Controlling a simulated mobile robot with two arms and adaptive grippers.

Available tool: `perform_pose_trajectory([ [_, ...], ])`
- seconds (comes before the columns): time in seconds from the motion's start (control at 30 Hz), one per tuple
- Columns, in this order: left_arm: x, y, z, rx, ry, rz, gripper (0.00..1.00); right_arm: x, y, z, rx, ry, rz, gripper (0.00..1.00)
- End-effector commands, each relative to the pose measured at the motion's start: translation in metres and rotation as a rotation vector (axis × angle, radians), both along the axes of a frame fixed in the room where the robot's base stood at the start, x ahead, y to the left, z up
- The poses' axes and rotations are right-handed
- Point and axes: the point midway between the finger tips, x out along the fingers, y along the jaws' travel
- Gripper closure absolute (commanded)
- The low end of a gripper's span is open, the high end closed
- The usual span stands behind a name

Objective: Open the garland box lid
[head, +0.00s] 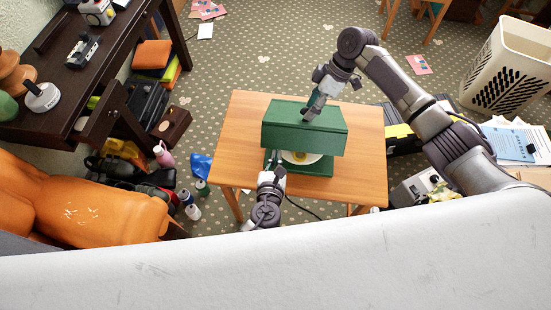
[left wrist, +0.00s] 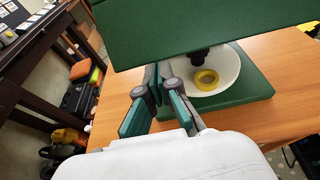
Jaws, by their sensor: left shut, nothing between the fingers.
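The green garland box stands on the wooden table, its lid (head: 300,134) raised over the base (head: 315,168), leaving a gap in front. In the gap a white bowl with a yellow ring (head: 300,157) shows; the left wrist view also shows the base (left wrist: 255,88), the bowl (left wrist: 229,66), the yellow ring (left wrist: 206,80) and the lid's underside edge (left wrist: 190,28). My left gripper (head: 275,172) is shut and empty at the box's front left; its fingers (left wrist: 160,88) show beside the base. My right gripper (head: 312,108) is over the lid's top; its fingertip contact is unclear.
Bare table top (head: 365,150) lies to the right and left of the box. An orange sofa (head: 80,205) and bottles (head: 193,211) are at the lower left. A dark desk (head: 95,50) is at upper left, a white basket (head: 510,60) at upper right.

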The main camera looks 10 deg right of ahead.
Motion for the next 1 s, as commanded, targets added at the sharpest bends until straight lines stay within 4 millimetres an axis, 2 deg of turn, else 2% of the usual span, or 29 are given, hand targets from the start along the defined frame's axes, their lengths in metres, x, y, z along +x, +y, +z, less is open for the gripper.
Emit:
perform_pose_trajectory([
  [0.03,0.004,-0.001,0.006,-0.005,-0.011,0.001,1.0,-0.003,-0.001,-0.004,-0.005,0.011,0.0,0.41],
  [0.57,0.001,0.0,0.001,-0.001,-0.001,0.0,1.0,0.001,-0.004,0.006,-0.001,-0.001,-0.003,0.41],
  [0.67,0.0,0.0,0.0,-0.001,0.0,0.0,1.0,0.004,-0.01,0.019,-0.001,-0.004,-0.004,0.41],
  [1.0,0.0,0.001,-0.001,0.0,0.002,0.0,1.0,0.011,-0.041,0.082,-0.002,0.0,-0.003,0.41],
])
